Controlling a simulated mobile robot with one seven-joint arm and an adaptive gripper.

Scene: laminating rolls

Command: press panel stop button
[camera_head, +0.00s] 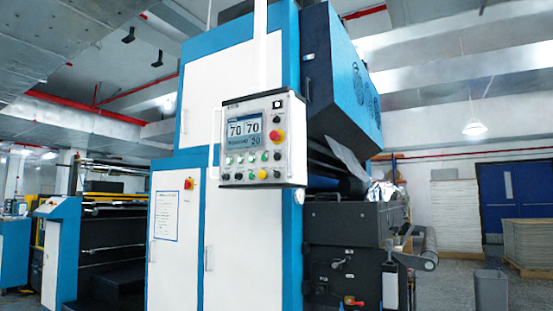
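The control panel (293,140) hangs from a white vertical post in front of the tall blue and white machine. Its screen (241,130) shows "70 70" and a smaller "20". A round red button (275,135) sits right of the screen. Below the screen are rows of small buttons and knobs, some green, some black, and one yellow button (262,174). Labels on the buttons are too small to read, so I cannot tell which one is marked stop. My gripper is not in this view.
A red and yellow switch (188,184) is on the white cabinet left of the panel. Dark rollers and a lower unit (345,245) stand at the right. A grey bin (490,290) and stacked sheets (527,240) are farther right, with some clear floor around them.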

